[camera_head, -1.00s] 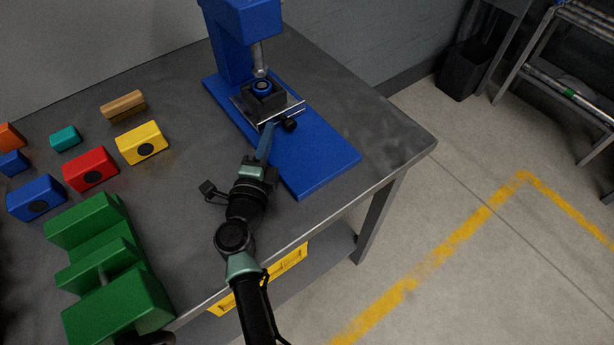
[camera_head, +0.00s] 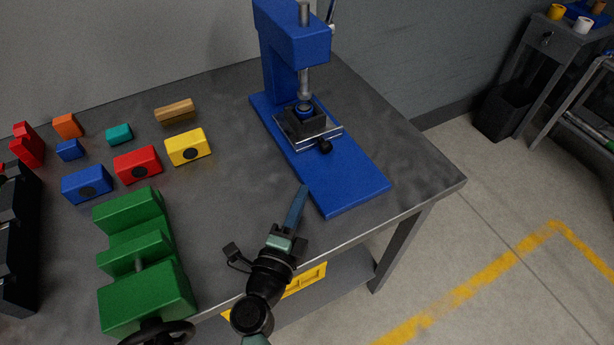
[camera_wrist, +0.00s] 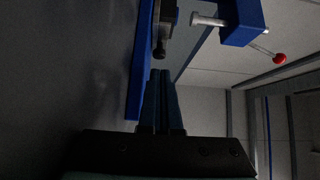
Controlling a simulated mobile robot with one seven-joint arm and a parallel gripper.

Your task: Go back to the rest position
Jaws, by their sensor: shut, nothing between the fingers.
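My gripper (camera_head: 300,198) is shut and empty, with its blue fingers pointing up over the front part of the table, just left of the press's blue base plate. In the wrist view its fingers (camera_wrist: 160,85) lie together. The blue press (camera_head: 283,40) stands at the back right of the grey table. My gripper is apart from the vise.
A green vise (camera_head: 145,290) stands at the table's front left. Yellow (camera_head: 188,147), red (camera_head: 138,165) and blue (camera_head: 87,185) blocks lie behind it, with smaller pieces around. The table (camera_head: 232,195) is bare between the blocks and the press.

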